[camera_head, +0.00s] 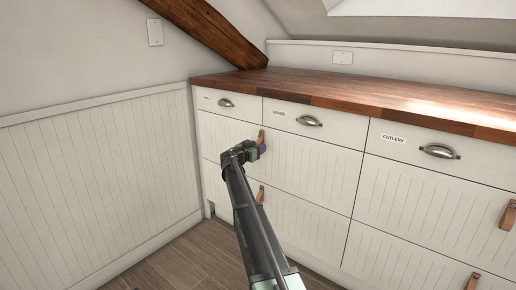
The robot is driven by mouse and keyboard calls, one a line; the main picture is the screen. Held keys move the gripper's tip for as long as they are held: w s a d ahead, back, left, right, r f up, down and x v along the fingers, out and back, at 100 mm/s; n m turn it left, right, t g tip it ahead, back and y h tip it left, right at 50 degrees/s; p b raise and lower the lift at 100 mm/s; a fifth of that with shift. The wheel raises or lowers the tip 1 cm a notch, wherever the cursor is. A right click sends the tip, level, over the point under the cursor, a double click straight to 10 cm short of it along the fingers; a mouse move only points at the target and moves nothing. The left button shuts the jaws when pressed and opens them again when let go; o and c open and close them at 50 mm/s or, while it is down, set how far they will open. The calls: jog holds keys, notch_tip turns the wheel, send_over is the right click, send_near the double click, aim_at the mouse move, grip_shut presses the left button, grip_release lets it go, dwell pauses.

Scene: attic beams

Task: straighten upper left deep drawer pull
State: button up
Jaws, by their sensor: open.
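The upper left deep drawer (310,165) has a white grooved front and is shut, flush with the fronts around it. Its brown leather pull (261,135) is at the upper middle of the front. Only the upper part of the pull shows clearly; my gripper covers or sits close against its lower part. Its tilt is hard to judge at this size. My gripper (257,149) is open at the pull, reaching in from the lower middle. Whether the fingers touch the leather or stand around it, I cannot tell.
A similar leather pull (260,194) is on the drawer below. Metal cup pulls (309,121) stick out from the shallow drawers above, under the wooden worktop (330,92). A panelled wall (100,180) closes the left side. The floor (190,262) in front is clear.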

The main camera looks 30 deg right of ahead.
jog(key=v, duration=1)
jog(key=shift+a, duration=0.15)
